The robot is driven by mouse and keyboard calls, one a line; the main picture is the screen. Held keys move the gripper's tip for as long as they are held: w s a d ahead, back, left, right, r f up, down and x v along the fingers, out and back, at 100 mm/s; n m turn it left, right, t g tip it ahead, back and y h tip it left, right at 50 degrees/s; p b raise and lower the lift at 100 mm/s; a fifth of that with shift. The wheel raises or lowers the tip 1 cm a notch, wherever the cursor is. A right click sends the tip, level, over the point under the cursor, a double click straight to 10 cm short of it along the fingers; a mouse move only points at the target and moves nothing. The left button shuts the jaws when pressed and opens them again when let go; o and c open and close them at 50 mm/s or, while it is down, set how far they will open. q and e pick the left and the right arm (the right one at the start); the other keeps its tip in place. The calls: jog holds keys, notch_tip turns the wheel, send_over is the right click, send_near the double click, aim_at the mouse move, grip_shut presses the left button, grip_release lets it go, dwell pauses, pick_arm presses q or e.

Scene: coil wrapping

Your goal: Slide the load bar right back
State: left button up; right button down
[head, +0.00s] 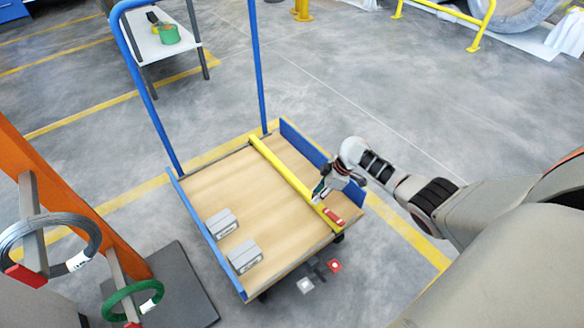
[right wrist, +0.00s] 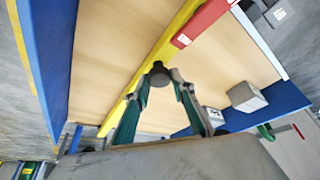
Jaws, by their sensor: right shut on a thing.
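The load bar (head: 281,169) is a yellow bar lying across the wooden deck of a blue-edged cart (head: 215,192), close to and roughly along its right blue side. Its near end carries a red part (head: 332,215) with a white label. The bar also crosses the right wrist view (right wrist: 166,46). My right gripper (head: 321,191) is over the bar toward its near end. In the right wrist view its two green-lined fingers stand either side of a dark round knob (right wrist: 158,74) at the bar, and it is shut on it. My left gripper is not in view.
Two grey blocks (head: 221,224) (head: 244,257) sit on the deck's near left. A blue handle frame (head: 257,70) rises at the cart's far end. An orange post (head: 75,215) with hanging coils stands at left. The deck's middle is clear. A table (head: 165,42) stands beyond.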

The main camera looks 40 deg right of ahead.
jog(key=d, duration=0.2)
jog(key=d+b, duration=0.1)
jog(key=d, duration=0.1)
jog(key=d+f+b, duration=0.1)
jog(key=d, duration=0.2)
jog(key=shift+s, duration=0.15)
jog(key=shift+d+r, duration=0.25)
jog(key=shift+d, duration=0.3)
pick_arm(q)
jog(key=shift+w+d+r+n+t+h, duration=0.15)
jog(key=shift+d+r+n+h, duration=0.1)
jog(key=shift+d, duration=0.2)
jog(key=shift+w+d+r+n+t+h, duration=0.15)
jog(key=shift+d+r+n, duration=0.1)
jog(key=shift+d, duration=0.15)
pick_arm(e)
jog(key=shift+w+d+r, duration=0.2)
jog(key=c, duration=1.7)
grip_release()
jog(key=shift+d, duration=0.1)
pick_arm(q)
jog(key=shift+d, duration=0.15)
pick_arm(e)
jog(key=v, duration=1.2)
jog(key=shift+w, duration=0.1)
